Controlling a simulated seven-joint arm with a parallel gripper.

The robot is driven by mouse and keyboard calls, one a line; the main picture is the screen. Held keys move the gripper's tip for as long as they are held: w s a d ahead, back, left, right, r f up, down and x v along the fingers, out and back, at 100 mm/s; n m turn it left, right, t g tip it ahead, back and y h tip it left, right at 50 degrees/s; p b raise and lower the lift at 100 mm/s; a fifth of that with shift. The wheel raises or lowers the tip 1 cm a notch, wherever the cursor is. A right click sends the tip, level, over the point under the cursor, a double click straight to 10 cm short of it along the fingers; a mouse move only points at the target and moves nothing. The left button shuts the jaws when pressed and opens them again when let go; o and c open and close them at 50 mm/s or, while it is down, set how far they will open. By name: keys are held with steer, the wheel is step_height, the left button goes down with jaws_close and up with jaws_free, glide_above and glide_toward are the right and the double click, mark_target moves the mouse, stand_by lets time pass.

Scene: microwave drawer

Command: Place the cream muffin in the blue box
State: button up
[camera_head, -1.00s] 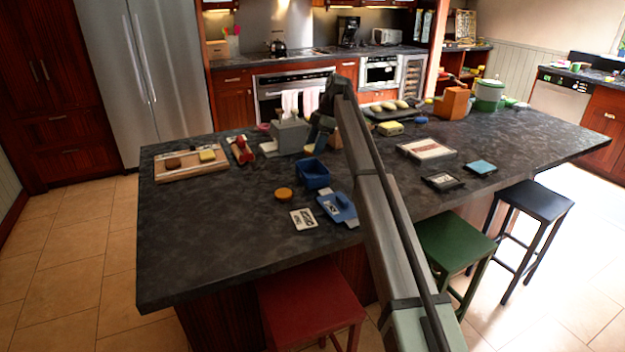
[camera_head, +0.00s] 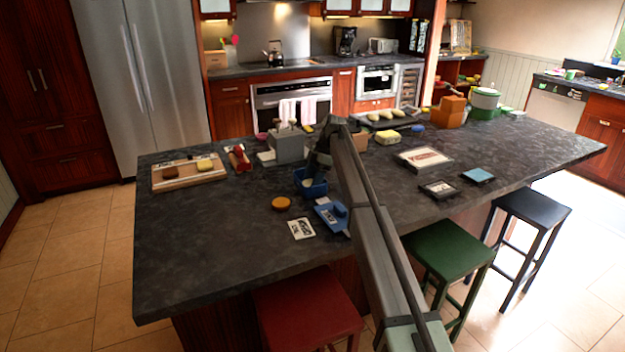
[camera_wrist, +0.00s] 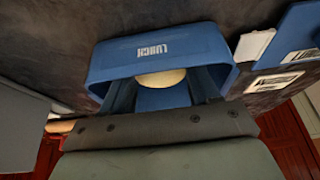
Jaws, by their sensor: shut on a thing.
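The blue box (camera_head: 305,192) stands open on the dark counter, left of my arm. In the wrist view, the box (camera_wrist: 192,45) has a white "LUNCH" label on its wall. My gripper (camera_wrist: 162,88) points down into the box opening. It is shut on the cream muffin (camera_wrist: 161,77), a pale round top between its fingers. The muffin is at or inside the opening; I cannot tell whether it touches the bottom. The muffin's lower part is hidden. In the head view my gripper (camera_head: 314,180) is at the box and hides part of it.
The blue lid (camera_head: 328,216) and a white card (camera_head: 301,229) lie in front of the box. A brown round item (camera_head: 281,203) is at its left. A grey appliance (camera_head: 290,148) stands behind. The counter's front left is clear.

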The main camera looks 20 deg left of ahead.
steer(key=shift+f, duration=0.1)
steer(key=o, duration=1)
steer(key=shift+o, duration=0.2)
steer(key=v, duration=1.2)
steer(key=shift+s, duration=0.1)
